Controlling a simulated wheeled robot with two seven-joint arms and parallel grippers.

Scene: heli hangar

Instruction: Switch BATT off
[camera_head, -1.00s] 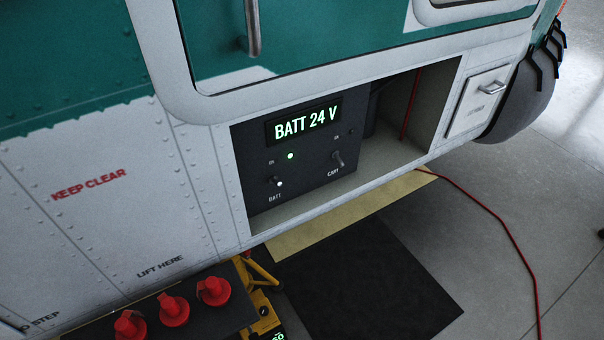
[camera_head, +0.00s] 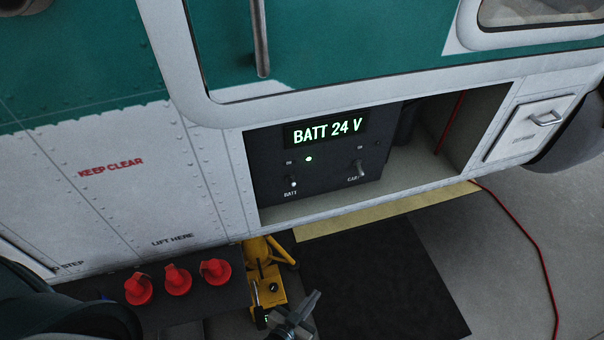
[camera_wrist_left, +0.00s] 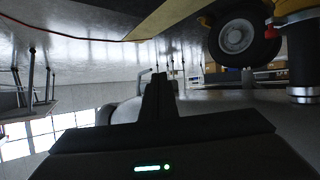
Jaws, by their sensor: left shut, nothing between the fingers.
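The BATT switch (camera_head: 293,182) is a small toggle at the lower left of a dark panel (camera_head: 330,185) in an open bay of the helicopter's side. Its lever is too small to tell which way it points. My right gripper is not in view.
The CART switch (camera_head: 358,169) sits to the right on the same panel. Red caps (camera_head: 177,280) stand on a dark surface at lower left, beside a yellow jack (camera_head: 264,275). A red cable (camera_head: 530,235) runs over the floor at right. A wheel (camera_wrist_left: 238,36) shows in the wrist view.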

